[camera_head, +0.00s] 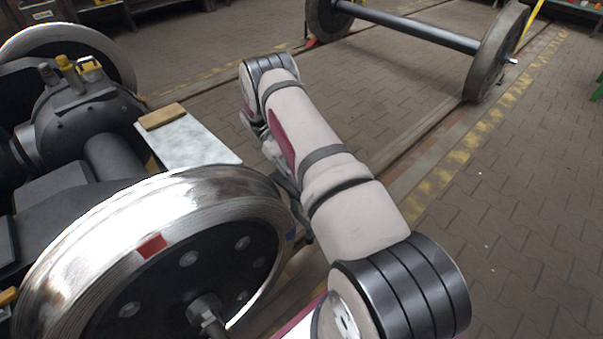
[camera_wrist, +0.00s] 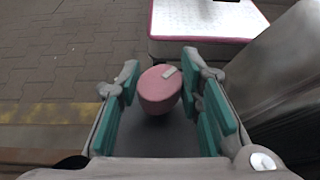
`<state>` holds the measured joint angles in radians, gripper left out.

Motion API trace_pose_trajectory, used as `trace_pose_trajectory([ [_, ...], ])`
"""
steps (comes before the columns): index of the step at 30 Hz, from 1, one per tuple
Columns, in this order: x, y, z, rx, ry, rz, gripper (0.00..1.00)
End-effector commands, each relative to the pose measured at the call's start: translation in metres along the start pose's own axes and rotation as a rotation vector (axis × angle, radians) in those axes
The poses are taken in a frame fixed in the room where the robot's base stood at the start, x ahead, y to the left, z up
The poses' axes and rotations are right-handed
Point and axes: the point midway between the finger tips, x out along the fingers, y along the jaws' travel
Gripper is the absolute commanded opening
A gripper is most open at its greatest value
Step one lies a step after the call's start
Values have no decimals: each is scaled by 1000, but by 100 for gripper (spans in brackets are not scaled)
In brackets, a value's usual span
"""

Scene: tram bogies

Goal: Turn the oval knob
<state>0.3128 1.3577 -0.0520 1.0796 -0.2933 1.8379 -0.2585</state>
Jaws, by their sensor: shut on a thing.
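The oval knob (camera_wrist: 160,92) is pink and rounded, with a small pale mark on its top edge, in the middle of the wrist view. My gripper (camera_wrist: 163,90) has its teal-padded fingers on either side of the knob and is shut on it. A dark grey surface shows below the knob between the fingers. In the head view my arm reaches away past the shiny wheel, and the knob and the fingers are hidden there.
A shiny wheel (camera_head: 150,235) with a red mark stands close to the left of my arm. Behind it is a pale plate (camera_head: 190,140) with a wooden block (camera_head: 162,117). A wheelset (camera_head: 405,25) stands at the back. The paved floor (camera_head: 520,200) on the right is clear.

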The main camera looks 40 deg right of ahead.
Motion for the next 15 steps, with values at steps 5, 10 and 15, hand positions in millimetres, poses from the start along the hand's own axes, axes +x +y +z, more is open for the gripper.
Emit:
trace_pose_trajectory([
  [5,0,1,1,-17,0,53,5],
  [10,0,1,0,-26,0,72,5],
  [15,0,1,0,-28,0,76,5],
])
